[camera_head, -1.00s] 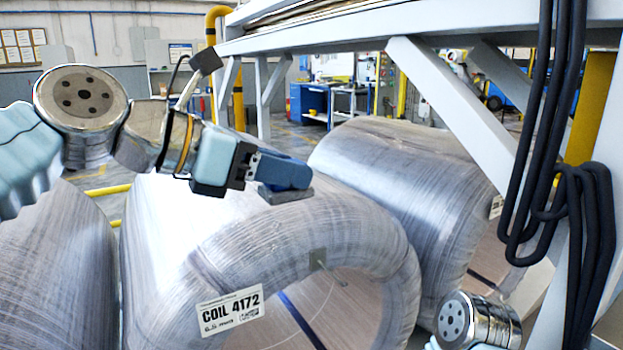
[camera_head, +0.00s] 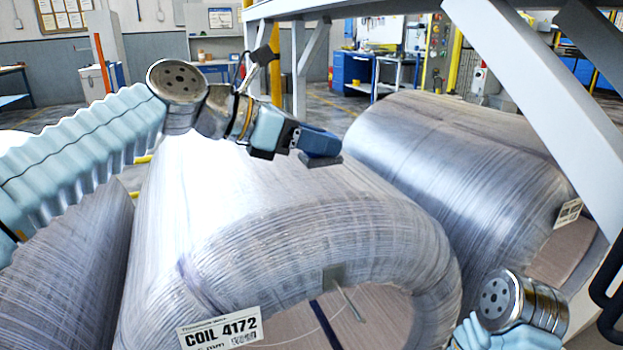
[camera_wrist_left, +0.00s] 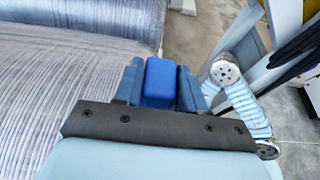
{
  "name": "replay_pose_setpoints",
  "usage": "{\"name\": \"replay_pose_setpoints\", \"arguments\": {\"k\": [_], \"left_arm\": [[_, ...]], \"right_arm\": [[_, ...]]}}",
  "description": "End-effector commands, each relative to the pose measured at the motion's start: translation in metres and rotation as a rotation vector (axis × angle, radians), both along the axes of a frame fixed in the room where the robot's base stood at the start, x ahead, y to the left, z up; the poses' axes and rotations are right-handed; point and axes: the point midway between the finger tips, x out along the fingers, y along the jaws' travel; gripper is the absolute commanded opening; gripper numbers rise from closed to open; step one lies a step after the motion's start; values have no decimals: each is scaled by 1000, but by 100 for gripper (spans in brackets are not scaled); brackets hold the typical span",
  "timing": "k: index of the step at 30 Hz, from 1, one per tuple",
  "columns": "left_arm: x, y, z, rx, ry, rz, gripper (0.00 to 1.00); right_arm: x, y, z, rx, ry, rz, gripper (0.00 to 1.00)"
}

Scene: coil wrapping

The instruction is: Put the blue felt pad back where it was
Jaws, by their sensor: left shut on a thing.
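My left gripper (camera_head: 320,142) is shut on the blue felt pad (camera_wrist_left: 160,82). In the left wrist view the pad shows as a bright blue block between the two dark blue fingers. In the head view the fingers hide most of it, and a flat grey piece shows just below them. The gripper is over the upper far side of the wrapped coil labelled COIL 4172 (camera_head: 270,205); I cannot tell whether the grey piece touches the coil. My right gripper is not in view; only part of my right arm shows at the bottom right.
A second wrapped coil (camera_head: 440,145) lies to the right, and another (camera_head: 65,250) at the left. A white slanted steel beam (camera_head: 530,90) stands at the right, with black cables (camera_head: 610,300) at the edge. Blue cabinets (camera_head: 352,70) are far back.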

Motion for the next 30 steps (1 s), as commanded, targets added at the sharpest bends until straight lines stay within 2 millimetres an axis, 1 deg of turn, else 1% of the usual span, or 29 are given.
{"name": "replay_pose_setpoints", "arguments": {"k": [1,3,7,14,16,19,21,30], "left_arm": [[9,2,-13,0,5,2,10],[19,4,-26,0,5,3,10],[32,7,-42,0,2,1,10],[43,9,-54,0,1,0,10],[48,10,-61,0,3,2,10],[48,10,-81,1,3,2,10],[47,10,-89,1,2,1,10],[47,10,-90,1,0,1,10]], "right_arm": [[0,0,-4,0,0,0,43],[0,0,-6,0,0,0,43],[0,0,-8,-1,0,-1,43],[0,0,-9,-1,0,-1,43],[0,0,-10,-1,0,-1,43],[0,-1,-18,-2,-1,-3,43],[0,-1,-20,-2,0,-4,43],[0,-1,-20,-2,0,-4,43]]}}
